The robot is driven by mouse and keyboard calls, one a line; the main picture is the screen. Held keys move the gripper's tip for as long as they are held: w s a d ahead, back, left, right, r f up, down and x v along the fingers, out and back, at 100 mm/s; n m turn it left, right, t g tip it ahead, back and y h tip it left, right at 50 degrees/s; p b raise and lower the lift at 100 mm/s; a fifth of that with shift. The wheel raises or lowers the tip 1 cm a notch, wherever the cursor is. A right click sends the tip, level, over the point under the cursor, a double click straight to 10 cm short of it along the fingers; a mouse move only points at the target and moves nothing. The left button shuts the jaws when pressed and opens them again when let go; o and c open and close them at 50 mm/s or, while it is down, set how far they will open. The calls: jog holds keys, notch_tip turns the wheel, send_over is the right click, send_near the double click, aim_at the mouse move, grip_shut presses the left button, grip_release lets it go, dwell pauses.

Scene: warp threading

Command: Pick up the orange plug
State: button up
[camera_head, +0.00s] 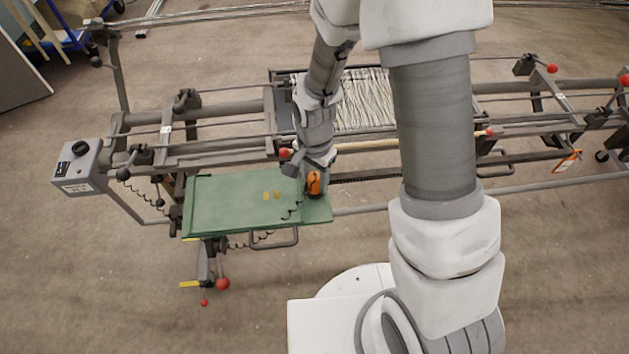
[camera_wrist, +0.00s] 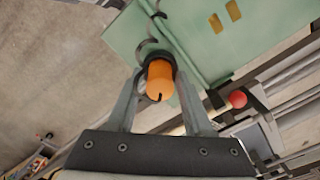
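The orange plug (camera_head: 314,184) stands at the right end of the green panel, with a black ring around it. In the wrist view the plug (camera_wrist: 160,80) lies between the two grey fingers of my gripper (camera_wrist: 161,76). Some gap shows between each finger and the orange body; whether the tips touch the black ring is hard to tell. In the head view my gripper (camera_head: 307,168) is down at the panel beside the plug, and the arm above it hides part of the fingers. A dark coiled cord (camera_wrist: 150,45) runs from near the plug across the panel.
The green panel (camera_head: 228,205) carries two small yellow pieces (camera_head: 271,195). The loom frame with white threads (camera_head: 362,100) and metal bars stands behind it. A red knob (camera_wrist: 237,99) is close to my right finger. A grey control box (camera_head: 80,166) is at the left.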

aim_at(316, 177)
grip_shut()
jog(key=shift+r, duration=0.1)
jog(key=shift+r, duration=0.45)
jog(key=r, duration=0.3)
jog(key=shift+s+d+r, duration=0.15)
jog(key=shift+s+r, duration=0.15)
jog(key=shift+s, duration=0.05)
jog(key=s+d+r+p, duration=0.4)
jog(key=s+d+r, duration=0.1)
jog(key=s+r, duration=0.4)
notch_tip(316, 177, up, 2)
jog(key=shift+s+r, duration=0.2)
jog(key=shift+s, duration=0.1)
jog(key=shift+f, duration=0.1)
